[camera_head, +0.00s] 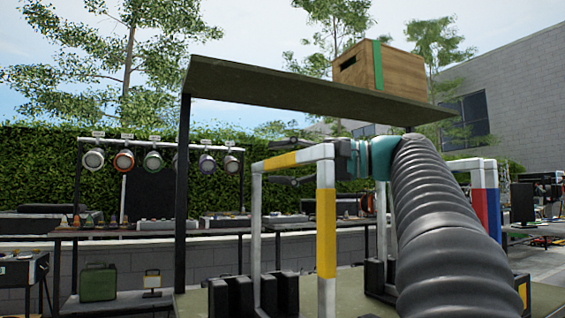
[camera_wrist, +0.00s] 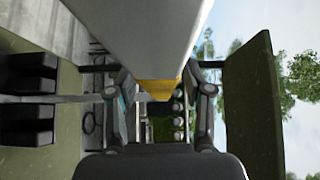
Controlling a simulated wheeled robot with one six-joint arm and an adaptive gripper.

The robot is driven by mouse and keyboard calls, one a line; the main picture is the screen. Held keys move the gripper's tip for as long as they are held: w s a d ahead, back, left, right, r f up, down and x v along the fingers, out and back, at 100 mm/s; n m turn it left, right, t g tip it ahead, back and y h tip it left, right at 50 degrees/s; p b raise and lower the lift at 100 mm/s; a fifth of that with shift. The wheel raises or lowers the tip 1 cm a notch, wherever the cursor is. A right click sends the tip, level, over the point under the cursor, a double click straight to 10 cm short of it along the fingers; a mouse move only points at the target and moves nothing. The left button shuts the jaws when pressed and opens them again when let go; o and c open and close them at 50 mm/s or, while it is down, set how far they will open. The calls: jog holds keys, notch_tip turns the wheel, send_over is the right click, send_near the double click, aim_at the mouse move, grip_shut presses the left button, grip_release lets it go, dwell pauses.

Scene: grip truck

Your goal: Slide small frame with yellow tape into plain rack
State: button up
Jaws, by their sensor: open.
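A white frame with yellow tape (camera_head: 326,232) stands upright in the middle of the head view, with yellow on its near post and top bar. My gripper (camera_head: 284,169) reaches in beside the top bar from the right, with dark fingers showing behind the frame. In the wrist view my gripper (camera_wrist: 158,84) is open, its fingers either side of a white bar ending in yellow tape (camera_wrist: 158,90); contact is not clear. Black slotted blocks (camera_head: 231,296) stand on the green deck; I cannot tell whether they are the plain rack. The frame's lower end is cut off.
A green-topped shelf (camera_head: 270,88) overhangs my gripper, bearing a wooden crate (camera_head: 358,68) with a green band. Another white frame with red and blue tape (camera_head: 487,205) stands at the right. Benches and a rack of lamps (camera_head: 123,160) stand behind.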

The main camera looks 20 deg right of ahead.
jog(key=shift+d, duration=0.1)
jog(key=v, duration=1.1)
jog(key=shift+s+d, duration=0.3)
